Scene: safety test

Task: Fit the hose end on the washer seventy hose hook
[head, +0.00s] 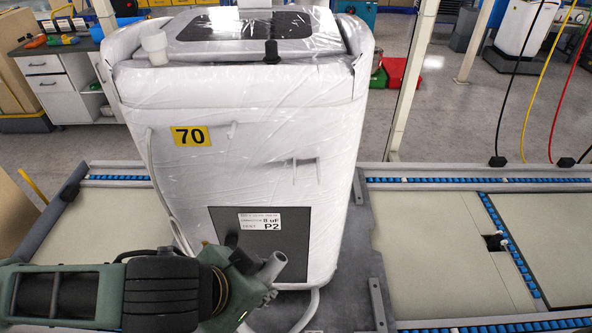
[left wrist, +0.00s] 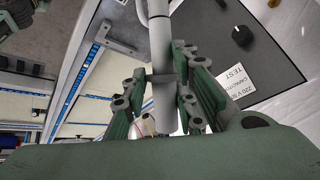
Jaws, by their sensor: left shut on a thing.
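The washer (head: 285,190) stands upright, wrapped in clear plastic, with a yellow 70 label (head: 191,136) on its facing side. A small white protrusion (head: 305,161) sticks out right of the label, and a smaller one (head: 232,130) sits beside the label; I cannot tell for sure which is the hose hook. My left gripper (head: 262,283) is low in front of the washer, shut around the grey hose end (head: 272,266). In the left wrist view the fingers (left wrist: 163,78) clasp the grey hose end (left wrist: 164,110) from both sides. My right gripper does not show.
A thin white hose (head: 155,170) hangs along the washer's left side, and a hose loop (head: 308,308) shows below it. A dark panel (head: 226,222) with a P2 sticker is close behind my gripper. Black, yellow and red cables hang at right.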

